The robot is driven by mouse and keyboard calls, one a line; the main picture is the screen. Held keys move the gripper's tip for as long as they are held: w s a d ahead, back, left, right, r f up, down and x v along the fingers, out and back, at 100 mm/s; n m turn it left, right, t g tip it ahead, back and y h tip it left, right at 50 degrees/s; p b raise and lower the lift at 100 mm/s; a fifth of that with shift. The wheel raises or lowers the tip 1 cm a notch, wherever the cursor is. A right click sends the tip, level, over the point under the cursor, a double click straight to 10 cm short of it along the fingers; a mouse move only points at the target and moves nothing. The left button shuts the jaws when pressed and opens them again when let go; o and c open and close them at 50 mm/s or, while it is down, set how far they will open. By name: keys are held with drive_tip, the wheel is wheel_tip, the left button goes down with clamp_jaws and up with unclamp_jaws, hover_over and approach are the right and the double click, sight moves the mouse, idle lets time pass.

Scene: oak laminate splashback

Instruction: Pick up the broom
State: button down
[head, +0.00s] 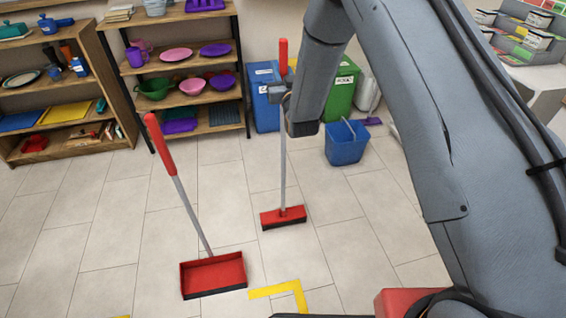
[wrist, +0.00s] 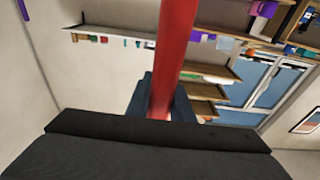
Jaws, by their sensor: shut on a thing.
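The broom has a red head (head: 283,218), a thin grey pole and a red grip at the top. It is upright in the middle of the head view. My gripper (head: 281,92) is at the upper part of the pole, just below or on the red grip, partly hidden by my arm. In the wrist view the red grip (wrist: 174,50) of the broom runs between the dark jaws (wrist: 158,108), which are shut on it. I cannot tell whether the broom's head touches the floor or hangs just above it.
A red long-handled dustpan (head: 213,272) stands on the tiles to the left. A blue bucket (head: 346,146), a blue bin (head: 264,100) and a green bin (head: 341,90) are behind. Wooden shelves (head: 130,15) with dishes stand back left. Yellow tape (head: 275,290) marks the floor.

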drive_tip(key=shift+r, duration=0.25)
